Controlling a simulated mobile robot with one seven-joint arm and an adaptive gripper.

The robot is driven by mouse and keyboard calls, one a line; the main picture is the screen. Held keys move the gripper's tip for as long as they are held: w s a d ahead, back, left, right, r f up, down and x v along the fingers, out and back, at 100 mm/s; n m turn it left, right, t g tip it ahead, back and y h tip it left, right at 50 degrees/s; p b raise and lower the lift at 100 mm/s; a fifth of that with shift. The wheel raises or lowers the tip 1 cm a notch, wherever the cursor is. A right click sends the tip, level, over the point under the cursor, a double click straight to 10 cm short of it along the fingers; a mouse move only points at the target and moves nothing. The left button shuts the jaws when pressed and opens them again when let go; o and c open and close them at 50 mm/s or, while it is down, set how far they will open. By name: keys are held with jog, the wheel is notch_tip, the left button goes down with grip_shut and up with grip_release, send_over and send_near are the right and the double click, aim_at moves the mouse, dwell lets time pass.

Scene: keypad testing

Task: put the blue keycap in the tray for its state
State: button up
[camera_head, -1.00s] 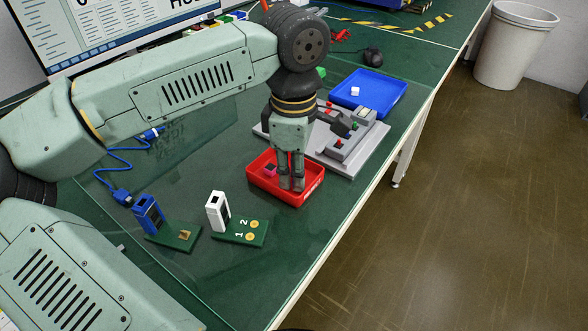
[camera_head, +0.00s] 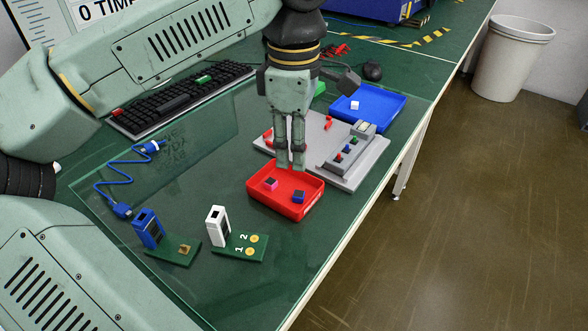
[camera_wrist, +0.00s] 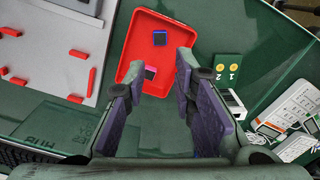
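The blue keycap (camera_head: 298,197) lies in the red tray (camera_head: 310,208), towards its right side. A pink keycap (camera_head: 270,184) lies in the same tray, apart from it on the left. Both also show in the wrist view, the blue keycap (camera_wrist: 160,38) near the far end and the pink one (camera_wrist: 150,73) nearer my fingers. My gripper (camera_head: 291,167) is above the back edge of the red tray. In the wrist view its fingers (camera_wrist: 160,85) are spread apart with nothing between them. A blue tray (camera_head: 385,108) behind holds a white keycap (camera_head: 354,105).
A grey test fixture (camera_head: 345,150) with coloured buttons stands behind the red tray. A white device (camera_head: 218,226) and a blue device (camera_head: 148,228) stand on green boards at front left. A keyboard (camera_head: 175,98) lies behind. The table edge runs along the right.

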jog(key=shift+r, duration=1.65)
